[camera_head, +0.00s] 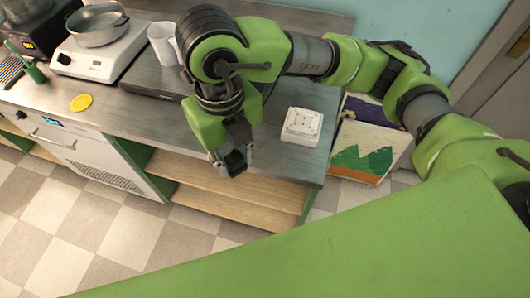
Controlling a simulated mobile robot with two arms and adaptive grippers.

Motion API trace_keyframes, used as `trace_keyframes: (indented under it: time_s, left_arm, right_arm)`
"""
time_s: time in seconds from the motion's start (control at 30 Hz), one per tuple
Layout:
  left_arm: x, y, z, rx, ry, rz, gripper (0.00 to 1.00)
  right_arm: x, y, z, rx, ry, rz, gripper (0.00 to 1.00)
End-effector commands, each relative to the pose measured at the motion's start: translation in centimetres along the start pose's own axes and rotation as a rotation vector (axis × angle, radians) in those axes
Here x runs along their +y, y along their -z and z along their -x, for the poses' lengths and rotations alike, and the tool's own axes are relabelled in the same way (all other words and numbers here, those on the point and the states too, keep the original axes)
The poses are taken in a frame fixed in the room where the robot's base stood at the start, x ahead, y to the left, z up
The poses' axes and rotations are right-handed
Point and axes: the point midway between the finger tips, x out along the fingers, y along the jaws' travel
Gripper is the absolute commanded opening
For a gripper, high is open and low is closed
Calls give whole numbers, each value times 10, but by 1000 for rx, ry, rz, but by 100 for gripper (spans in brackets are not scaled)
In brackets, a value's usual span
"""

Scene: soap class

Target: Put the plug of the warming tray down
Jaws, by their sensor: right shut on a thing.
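My right gripper (232,162) points down at the front edge of the grey counter, left of the white block. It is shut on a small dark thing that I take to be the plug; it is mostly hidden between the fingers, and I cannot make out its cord. A dark flat slab, which looks like the warming tray (147,82), lies on the counter to the left, partly behind my right arm. A white square block (302,126) with small marks on its top sits on the counter to the right of the gripper. My left gripper is out of view.
A white jug (163,44) stands by the slab. A white hot plate (97,54) with a metal pan (97,24) is further left. A yellow disc (81,103) lies near the front edge. Bare counter (268,157) shows between gripper and block. Open wooden shelves (235,200) are below.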

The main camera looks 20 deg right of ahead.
Motion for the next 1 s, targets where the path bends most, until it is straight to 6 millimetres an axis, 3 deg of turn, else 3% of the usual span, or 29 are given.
trace_keyframes:
  time_s: [0.1, 0.23, 0.6, 0.8, 1.0]
  left_arm:
    - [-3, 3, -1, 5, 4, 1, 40]
    - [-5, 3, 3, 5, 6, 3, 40]
    - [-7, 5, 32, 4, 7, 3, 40]
    - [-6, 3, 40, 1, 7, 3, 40]
    - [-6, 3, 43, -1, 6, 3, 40]
  right_arm:
    - [7, 2, 0, 4, -7, -75, 0]
    - [-1, -3, -3, 6, -7, -113, 0]
    - [-78, -42, -42, 7, -4, -116, 0]
    - [-102, -56, -78, 4, -2, -112, 0]
    - [-112, -62, -92, 2, -3, -112, 0]
